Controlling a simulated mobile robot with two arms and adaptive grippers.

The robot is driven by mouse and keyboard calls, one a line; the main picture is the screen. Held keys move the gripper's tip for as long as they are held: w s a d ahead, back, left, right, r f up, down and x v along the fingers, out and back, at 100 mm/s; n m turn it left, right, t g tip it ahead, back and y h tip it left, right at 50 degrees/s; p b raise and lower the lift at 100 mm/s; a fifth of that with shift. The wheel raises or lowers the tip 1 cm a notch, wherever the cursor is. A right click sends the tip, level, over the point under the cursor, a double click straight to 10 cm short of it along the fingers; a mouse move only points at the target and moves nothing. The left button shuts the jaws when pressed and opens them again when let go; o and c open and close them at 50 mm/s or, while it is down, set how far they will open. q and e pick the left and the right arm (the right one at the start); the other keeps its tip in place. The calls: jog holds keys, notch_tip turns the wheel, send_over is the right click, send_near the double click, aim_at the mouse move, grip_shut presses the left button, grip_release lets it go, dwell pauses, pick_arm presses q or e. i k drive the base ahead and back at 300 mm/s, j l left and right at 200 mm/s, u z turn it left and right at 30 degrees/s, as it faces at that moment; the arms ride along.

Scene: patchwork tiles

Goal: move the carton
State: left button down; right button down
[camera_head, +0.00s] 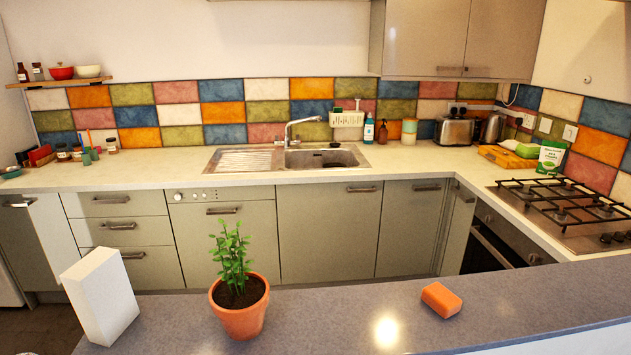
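A plain white carton (101,297) stands upright and slightly turned at the left end of the grey near counter (330,318). No printing shows on its faces. Neither of my grippers is in the head view, so I cannot see where they are relative to the carton.
A potted plant (240,300) in a terracotta pot stands right of the carton. An orange block (441,299) lies further right on the same counter. The counter between pot and block is clear. Behind are the sink (322,158) and a gas hob (566,208).

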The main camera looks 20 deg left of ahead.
aim_at(97, 287)
jog(key=k+j, duration=0.1)
jog(key=j, duration=0.35)
jog(key=k+j, duration=0.1)
jog(key=j, duration=0.4)
jog(key=k+j, duration=0.1)
jog(key=j, duration=0.35)
jog(key=k+j, duration=0.1)
jog(key=j, duration=0.4)
jog(key=k+j, duration=0.1)
jog(key=j, duration=0.35)
jog(key=k+j, duration=0.1)
jog(key=j, duration=0.4)
